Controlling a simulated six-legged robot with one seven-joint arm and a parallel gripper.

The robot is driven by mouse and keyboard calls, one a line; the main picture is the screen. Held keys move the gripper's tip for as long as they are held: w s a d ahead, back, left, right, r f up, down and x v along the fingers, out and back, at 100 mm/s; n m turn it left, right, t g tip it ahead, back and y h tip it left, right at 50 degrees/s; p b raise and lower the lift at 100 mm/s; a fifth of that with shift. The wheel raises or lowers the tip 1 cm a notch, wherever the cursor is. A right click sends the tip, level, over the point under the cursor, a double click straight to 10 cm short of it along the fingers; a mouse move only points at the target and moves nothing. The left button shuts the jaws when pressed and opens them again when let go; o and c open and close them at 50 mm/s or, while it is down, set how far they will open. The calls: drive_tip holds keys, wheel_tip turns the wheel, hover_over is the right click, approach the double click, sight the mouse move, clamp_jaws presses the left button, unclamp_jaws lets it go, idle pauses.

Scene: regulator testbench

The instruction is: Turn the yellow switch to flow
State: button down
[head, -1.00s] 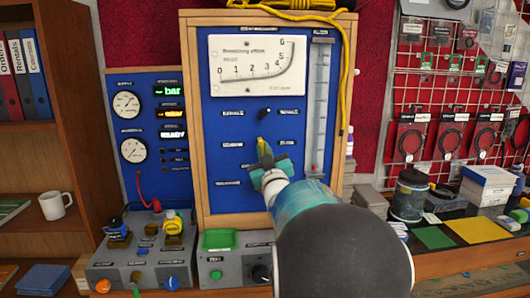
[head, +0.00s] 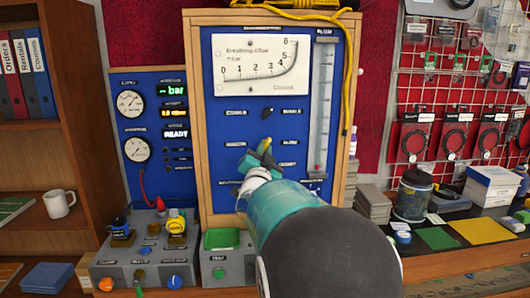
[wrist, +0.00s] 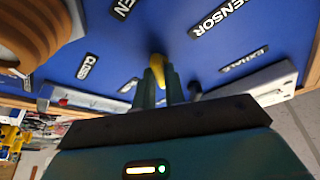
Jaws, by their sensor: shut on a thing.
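The yellow switch (head: 266,143) is on the blue panel of the wood-framed test board, below a small black switch (head: 267,113). My gripper (head: 259,155) is at the panel with its fingers shut on the yellow switch. In the head view the switch's visible end tilts up and to the right. In the wrist view the yellow switch (wrist: 157,64) sticks out between the two dark green fingertips (wrist: 156,78). Labels around it include SENSOR and EXHALE, and others are cut off. My gripper hides most of the switch's base.
A pressure gauge (head: 262,65) is above on the panel, and a clear flow tube (head: 322,105) stands to the right. A yellow cord (head: 348,90) hangs at the right frame edge. Grey control boxes (head: 145,262) with knobs and a green tray (head: 222,238) are below.

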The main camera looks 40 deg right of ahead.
drive_tip(key=shift+a+m+g, duration=0.1)
drive_tip(key=shift+m+g, duration=0.6)
drive_tip(key=shift+m, duration=0.8)
drive_tip(key=c, duration=1.5)
unclamp_jaws()
drive_tip(key=shift+o, duration=0.2)
drive_tip(key=v, duration=1.3)
drive_tip(key=shift+a+f, duration=0.2)
drive_tip(key=shift+a, duration=0.1)
